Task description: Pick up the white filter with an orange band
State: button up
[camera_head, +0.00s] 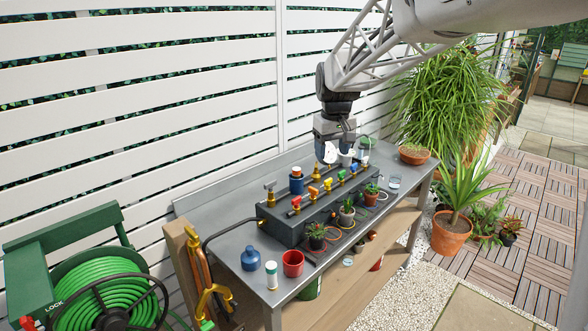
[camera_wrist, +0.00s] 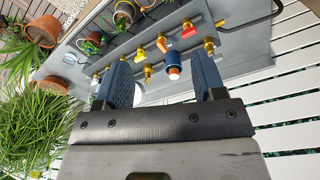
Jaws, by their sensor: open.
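A white filter with an orange band (camera_head: 296,170) stands upright at the back of the grey bench, its lower part in or on a blue holder (camera_head: 296,187). In the wrist view, the filter (camera_wrist: 173,73) shows its white top and orange band between my finger lines but beyond the fingertips. My gripper (camera_head: 336,155) hangs over the back of the bench, to the right of the filter. In the wrist view, my gripper (camera_wrist: 162,63) has its two blue fingers wide apart and nothing between them. How deep the filter sits in the holder cannot be told.
A blue bottle (camera_head: 250,259), a white green-banded cylinder (camera_head: 271,275) and a red cup (camera_head: 292,263) stand front left.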

jog(key=w+a+f+n, duration=0.1)
jog(key=w+a+f, duration=0.1)
jog(key=w, duration=0.4)
jog(key=w+a+f+n, duration=0.1)
jog(key=w+a+f, duration=0.2)
jog(key=w, duration=0.4)
jog(key=g, duration=0.1)
send_over(296, 168)
jog(key=shift+n, duration=0.4)
notch_tip(296, 168, down, 6)
jog(key=shift+r, duration=0.15)
jog(key=shift+f, duration=1.25)
jog(key=shift+f, duration=2.6)
